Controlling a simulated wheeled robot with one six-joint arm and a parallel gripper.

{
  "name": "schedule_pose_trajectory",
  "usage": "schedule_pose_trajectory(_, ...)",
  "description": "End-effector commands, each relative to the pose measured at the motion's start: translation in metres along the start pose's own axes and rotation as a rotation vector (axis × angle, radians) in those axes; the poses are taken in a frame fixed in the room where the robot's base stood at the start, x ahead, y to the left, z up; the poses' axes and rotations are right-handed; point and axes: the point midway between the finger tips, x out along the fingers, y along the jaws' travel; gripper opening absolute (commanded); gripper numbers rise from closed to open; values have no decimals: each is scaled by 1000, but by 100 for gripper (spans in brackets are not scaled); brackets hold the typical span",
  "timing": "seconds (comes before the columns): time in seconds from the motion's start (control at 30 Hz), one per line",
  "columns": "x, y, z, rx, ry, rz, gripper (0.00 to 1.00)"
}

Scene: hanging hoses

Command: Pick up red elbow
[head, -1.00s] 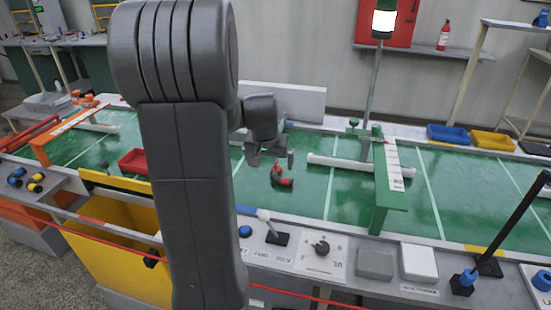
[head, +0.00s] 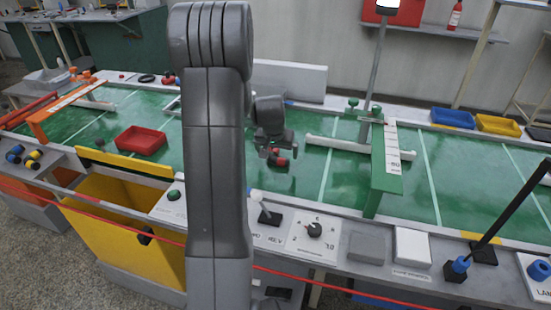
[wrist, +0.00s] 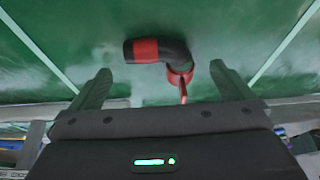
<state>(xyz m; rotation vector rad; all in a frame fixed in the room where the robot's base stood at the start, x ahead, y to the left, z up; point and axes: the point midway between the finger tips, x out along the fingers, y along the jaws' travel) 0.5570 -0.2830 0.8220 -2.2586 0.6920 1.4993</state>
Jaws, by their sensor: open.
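The red elbow (head: 277,158) is a curved pipe piece, dark grey in the middle with red ends, on the green surface (head: 310,180). In the wrist view the elbow (wrist: 158,50) lies ahead of and between the two fingers, with one red end at left and a red collar with a thin red part at right. My gripper (head: 280,150) is above the elbow in the head view, partly covering it. In the wrist view my gripper (wrist: 160,85) is open with its fingers wide apart and nothing between them held. I cannot tell the exact height gap.
A green gate-like bracket (head: 385,165) and a white pipe (head: 338,144) stand right of the elbow. A red tray (head: 141,141) lies at left. A control ledge with a dial (head: 314,230) runs along the front. Green surface around the elbow is clear.

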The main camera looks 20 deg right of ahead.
Motion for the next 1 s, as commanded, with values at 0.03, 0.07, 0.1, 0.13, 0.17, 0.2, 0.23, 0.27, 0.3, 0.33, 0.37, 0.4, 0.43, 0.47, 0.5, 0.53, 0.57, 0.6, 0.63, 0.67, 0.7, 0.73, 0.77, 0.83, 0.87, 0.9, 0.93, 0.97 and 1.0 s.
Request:
schedule_pose_trajectory(0.03,9,0,0,0,-4,1,100)
schedule_pose_trajectory(0.07,13,0,0,0,-4,1,100)
schedule_pose_trajectory(0.1,18,-1,-1,0,-3,1,100)
schedule_pose_trajectory(0.13,23,-1,-1,0,-3,1,100)
schedule_pose_trajectory(0.17,26,-1,-1,0,-3,1,100)
schedule_pose_trajectory(0.2,31,-1,-1,0,-3,1,100)
schedule_pose_trajectory(0.23,34,-1,-1,0,-3,1,100)
schedule_pose_trajectory(0.27,36,-1,-1,0,-3,1,100)
schedule_pose_trajectory(0.3,38,-1,-1,0,-2,1,100)
schedule_pose_trajectory(0.33,39,-1,-1,0,-1,1,100)
schedule_pose_trajectory(0.37,40,-1,-1,0,-1,0,100)
schedule_pose_trajectory(0.4,40,-1,-1,0,0,0,100)
schedule_pose_trajectory(0.43,40,-1,-1,0,0,0,100)
schedule_pose_trajectory(0.47,40,-1,-1,0,0,0,100)
schedule_pose_trajectory(0.5,40,-1,-1,0,0,0,100)
schedule_pose_trajectory(0.53,40,-1,-1,0,0,0,100)
schedule_pose_trajectory(0.57,40,-1,-1,0,0,0,100)
schedule_pose_trajectory(0.6,40,-1,-1,0,0,0,96)
schedule_pose_trajectory(0.63,40,-1,-1,0,0,0,90)
schedule_pose_trajectory(0.67,40,-1,-1,0,0,0,84)
schedule_pose_trajectory(0.7,40,-1,-1,0,0,0,76)
schedule_pose_trajectory(0.73,40,-1,-1,0,-1,0,71)
schedule_pose_trajectory(0.77,40,-1,-1,0,-1,0,65)
schedule_pose_trajectory(0.83,40,-1,-1,0,-1,0,54)
schedule_pose_trajectory(0.87,40,-1,-1,0,0,0,54)
schedule_pose_trajectory(0.9,40,-1,-1,0,0,0,54)
schedule_pose_trajectory(0.93,40,-1,-1,0,0,0,54)
schedule_pose_trajectory(0.97,40,-1,-1,0,0,0,54)
schedule_pose_trajectory(1.0,40,-1,-1,0,0,0,54)
